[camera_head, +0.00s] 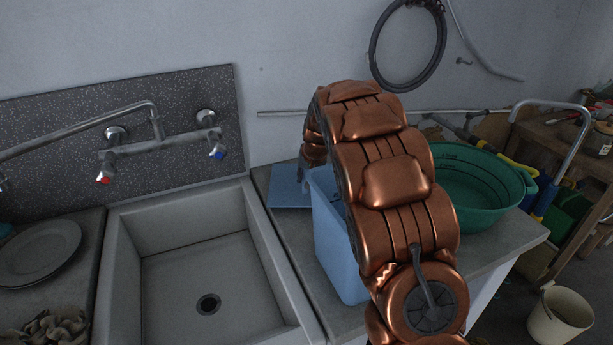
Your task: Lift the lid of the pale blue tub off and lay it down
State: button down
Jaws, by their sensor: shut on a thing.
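The pale blue tub (337,255) stands on the counter right of the sink, largely hidden behind my copper-coloured arm. Its left wall and part of its upper rim show. The flat blue lid (287,192) is off the tub, behind and to the left of it, close to the wall. It looks level and low by the counter top; I cannot tell whether it touches the counter. My gripper (303,178) is shut on the lid at its right side; the fingers are small and partly hidden by my arm and the tub.
The empty stone sink (205,285) lies left of the tub, with a wall tap (160,145) above. A green basin (478,190) stands on the counter (495,250) at the right. A plate (40,250) lies far left. A cream bucket (560,318) is on the floor.

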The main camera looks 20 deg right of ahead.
jog(key=shift+f+b, duration=0.3)
jog(key=shift+f, duration=0.25)
dwell(0.4)
jog(key=c, duration=1)
grip_release()
jog(key=shift+r, duration=0.1)
